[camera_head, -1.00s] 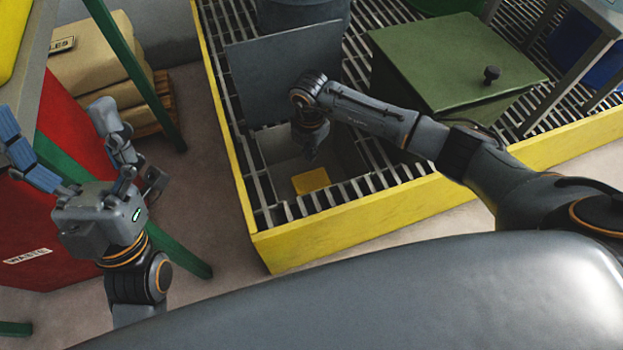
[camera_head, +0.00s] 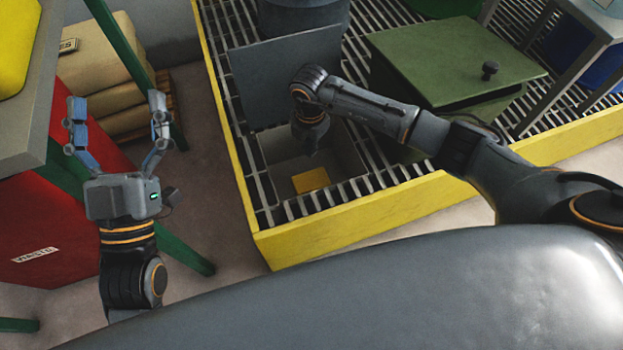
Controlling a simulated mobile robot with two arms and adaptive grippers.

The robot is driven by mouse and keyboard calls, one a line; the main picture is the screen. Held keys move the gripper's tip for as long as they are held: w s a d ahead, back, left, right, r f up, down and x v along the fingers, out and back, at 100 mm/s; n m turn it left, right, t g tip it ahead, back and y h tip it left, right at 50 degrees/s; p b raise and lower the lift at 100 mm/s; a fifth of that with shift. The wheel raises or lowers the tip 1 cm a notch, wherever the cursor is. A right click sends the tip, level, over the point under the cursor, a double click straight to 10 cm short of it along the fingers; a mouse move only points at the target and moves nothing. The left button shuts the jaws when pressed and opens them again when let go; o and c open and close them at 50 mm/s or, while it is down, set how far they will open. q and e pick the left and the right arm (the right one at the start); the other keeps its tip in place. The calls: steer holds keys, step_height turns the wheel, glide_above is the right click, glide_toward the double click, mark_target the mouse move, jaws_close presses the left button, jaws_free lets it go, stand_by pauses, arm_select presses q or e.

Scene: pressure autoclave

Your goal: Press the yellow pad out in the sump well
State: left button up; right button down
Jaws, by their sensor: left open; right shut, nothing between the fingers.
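The yellow pad (camera_head: 311,180) lies at the bottom of the sump well (camera_head: 283,150), a square opening in the grated floor. A grey lid (camera_head: 285,80) stands raised behind the well. My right gripper (camera_head: 314,150) points down into the well's mouth, above the pad; it is shut and empty, and its fingertips look apart from the pad, though the exact height is hard to tell. My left gripper (camera_head: 117,115) is open and empty, fingers pointing up, left of the yellow-edged platform, in front of the red bin.
A yellow kerb (camera_head: 345,222) edges the grating. A green box with a knob (camera_head: 450,60) stands right of the well, near my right arm. A red waste bin (camera_head: 45,240), a green-legged table (camera_head: 25,130) and stacked sacks (camera_head: 105,60) are at the left.

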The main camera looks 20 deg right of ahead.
arm_select(q)
steer(key=s+a+f+g+y+p, duration=0.1)
steer(key=f+g+y+p, duration=0.1)
steer(key=f+g, duration=0.4)
steer(key=a+f+g+y+p, duration=0.2)
steer(key=f+g, duration=0.4)
steer(key=f, duration=0.7)
steer(key=shift+s+a+f+n+g+p, duration=0.15)
steer(key=shift+s+f+n+g+p, duration=0.15)
steer(key=shift+s+g, duration=0.1)
stand_by(0.5)
